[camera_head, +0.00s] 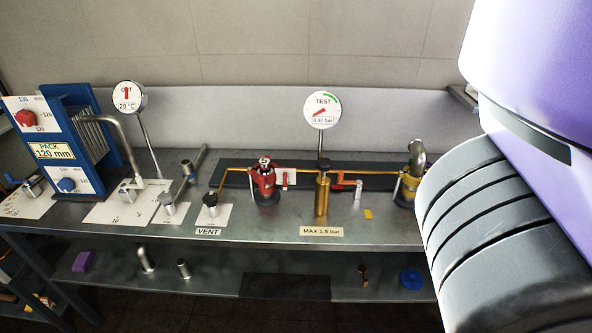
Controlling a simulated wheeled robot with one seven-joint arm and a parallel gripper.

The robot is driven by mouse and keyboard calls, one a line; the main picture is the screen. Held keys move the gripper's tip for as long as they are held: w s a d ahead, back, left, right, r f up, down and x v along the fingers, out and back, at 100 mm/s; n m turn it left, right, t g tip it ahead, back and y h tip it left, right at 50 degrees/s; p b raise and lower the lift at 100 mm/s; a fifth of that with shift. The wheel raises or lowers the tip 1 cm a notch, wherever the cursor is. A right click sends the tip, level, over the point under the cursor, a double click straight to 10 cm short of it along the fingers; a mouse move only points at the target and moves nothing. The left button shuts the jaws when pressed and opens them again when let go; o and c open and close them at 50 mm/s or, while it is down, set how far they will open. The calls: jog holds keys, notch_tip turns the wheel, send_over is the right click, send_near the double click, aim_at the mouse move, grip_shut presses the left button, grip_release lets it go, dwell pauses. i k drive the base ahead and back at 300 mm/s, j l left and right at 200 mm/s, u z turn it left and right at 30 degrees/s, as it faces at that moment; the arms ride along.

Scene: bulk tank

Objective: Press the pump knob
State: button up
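A brass upright cylinder (322,197) stands near the middle of the bench, and I take it to be the pump. My arm's purple and grey link fills the right side, apart from the knob in the picture. My gripper is not in view.
A red valve (264,181) stands left of the pump and a brass fitting (407,187) right of it, joined by thin brass pipe. A red-handled valve (346,182) is close beside the pump. A blue-framed plate pack (80,140) stands left. The bench front (270,230) is mostly clear.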

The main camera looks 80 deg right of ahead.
aim_at(324, 165)
jog(key=z, duration=1.95)
